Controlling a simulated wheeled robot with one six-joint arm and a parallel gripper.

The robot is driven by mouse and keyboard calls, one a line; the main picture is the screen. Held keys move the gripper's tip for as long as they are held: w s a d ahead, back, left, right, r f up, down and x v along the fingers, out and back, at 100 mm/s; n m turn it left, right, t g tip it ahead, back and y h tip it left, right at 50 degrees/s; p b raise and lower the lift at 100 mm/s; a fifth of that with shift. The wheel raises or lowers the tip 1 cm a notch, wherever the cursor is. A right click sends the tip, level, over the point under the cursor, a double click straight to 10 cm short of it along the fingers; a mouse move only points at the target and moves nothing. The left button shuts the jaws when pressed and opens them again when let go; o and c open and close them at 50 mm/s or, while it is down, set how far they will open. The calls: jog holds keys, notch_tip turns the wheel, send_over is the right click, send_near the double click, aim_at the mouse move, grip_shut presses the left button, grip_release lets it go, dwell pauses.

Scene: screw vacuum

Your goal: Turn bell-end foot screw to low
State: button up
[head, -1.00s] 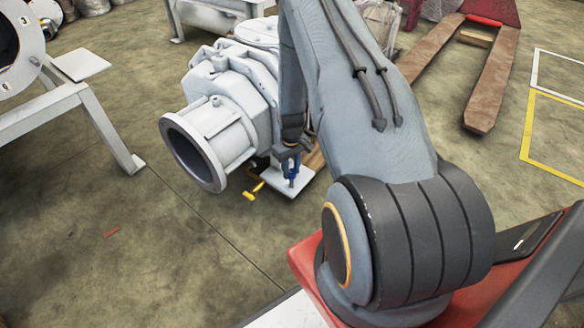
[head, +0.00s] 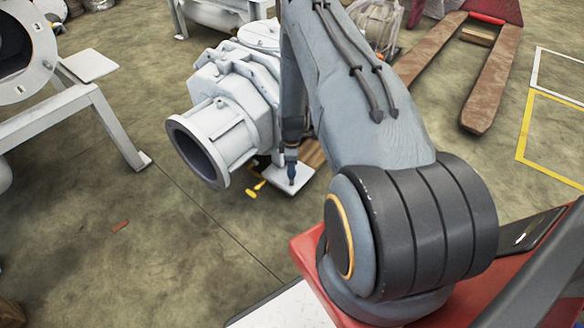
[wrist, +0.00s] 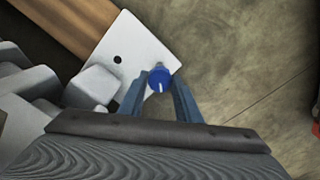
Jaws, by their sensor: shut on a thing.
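The foot screw has a round blue head with a white mark (wrist: 159,79). It stands near the corner of the white foot plate (wrist: 140,50) under the vacuum pump's open flanged end (head: 200,152). In the wrist view the white mark points down toward my palm. My gripper (wrist: 158,84) is shut on the screw, one blue finger on each side of its head. In the head view my gripper (head: 291,174) reaches down to the foot plate (head: 282,178), and the screw is mostly hidden behind it.
A yellow piece (head: 256,188) lies by the foot plate, below the flange. A wooden beam (wrist: 75,22) runs under the pump. A grey stand (head: 88,110) is at left, and a pallet jack's forks (head: 492,85) at back right. The floor at front left is mostly clear.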

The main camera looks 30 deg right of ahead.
jog(key=shift+n, duration=0.9)
jog(key=shift+p, duration=0.3)
jog(key=o, duration=1.1)
jog(key=shift+c, duration=0.2)
jog(key=shift+r+p, duration=1.05)
jog(key=shift+r, duration=2.85)
